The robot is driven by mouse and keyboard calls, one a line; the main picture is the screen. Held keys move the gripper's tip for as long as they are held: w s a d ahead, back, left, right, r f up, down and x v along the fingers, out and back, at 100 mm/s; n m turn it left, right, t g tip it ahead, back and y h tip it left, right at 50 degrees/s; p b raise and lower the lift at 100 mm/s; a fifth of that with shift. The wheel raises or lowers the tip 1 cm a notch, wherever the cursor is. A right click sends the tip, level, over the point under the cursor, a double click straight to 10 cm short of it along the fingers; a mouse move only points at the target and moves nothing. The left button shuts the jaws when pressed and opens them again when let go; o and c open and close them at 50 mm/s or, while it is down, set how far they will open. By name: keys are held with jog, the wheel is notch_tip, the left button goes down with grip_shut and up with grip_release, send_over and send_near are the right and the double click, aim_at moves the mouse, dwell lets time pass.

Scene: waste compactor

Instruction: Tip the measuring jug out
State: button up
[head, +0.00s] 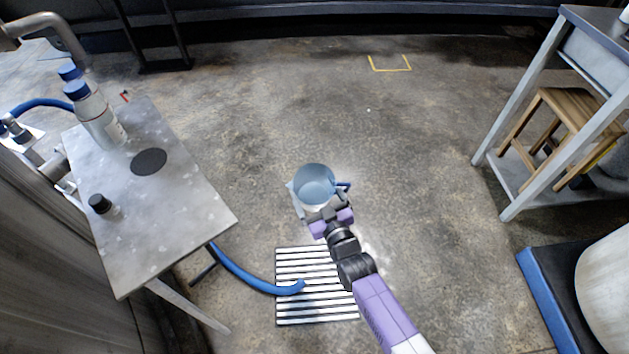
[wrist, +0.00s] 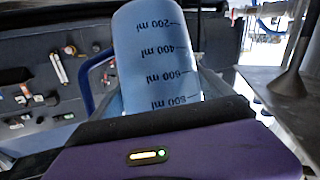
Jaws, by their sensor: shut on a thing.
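The measuring jug (head: 315,187) is a translucent bluish cup, held out above the concrete floor in the middle of the head view. My gripper (head: 327,212) is shut on the jug. In the wrist view the jug (wrist: 160,60) stands just beyond my purple gripper body (wrist: 170,155), with ml marks that read upside down. A blue part, seemingly its handle (head: 343,186), shows at its right side in the head view. I cannot tell whether any liquid is inside. A slatted floor drain grate (head: 290,262) lies below and nearer to me, partly covered by my arm.
A metal table (head: 180,215) at the left bears bottles (head: 97,112), a black disc (head: 149,162) and a small black-capped jar (head: 103,205). A blue hose (head: 245,278) ends over the grate. A wooden stool (head: 565,120) stands under the right bench. The middle floor is clear.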

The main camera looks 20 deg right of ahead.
jog(key=shift+s+a+r+m+g+p, duration=0.1)
jog(key=shift+s+m+g+p, duration=0.15)
jog(key=shift+g+p, duration=0.7)
jog(key=shift+s+a+m+g+p, duration=0.15)
jog(key=shift+s+g+p, duration=0.1)
jog(key=shift+p, duration=1.4)
jog(key=shift+s+f+g+p, duration=0.35)
jog(key=shift+f+g, duration=0.1)
jog(key=shift+g, duration=0.25)
jog(key=shift+w+a+r, duration=0.1)
jog(key=shift+w+r, duration=0.05)
jog(key=shift+r, duration=0.4)
jog(key=shift+w+a+r, duration=0.1)
jog(key=shift+r, duration=0.4)
jog(key=r, duration=0.1)
jog(key=s+r+p, duration=0.1)
jog(key=s+r, duration=0.1)
jog(key=r, duration=0.1)
jog(key=shift+s+p, duration=0.25)
jog(key=shift+p, duration=0.05)
jog(key=r+p+v, duration=0.1)
jog(key=p+v, duration=0.1)
jog(key=v, duration=0.5)
jog(key=w+d+r+p+v, duration=0.1)
jog(key=p+v, duration=0.2)
jog(key=v, duration=0.4)
jog(key=shift+s+r+m+p, duration=0.25)
jog(key=shift+r+m+p, duration=0.05)
jog(key=shift+r+m, duration=0.15)
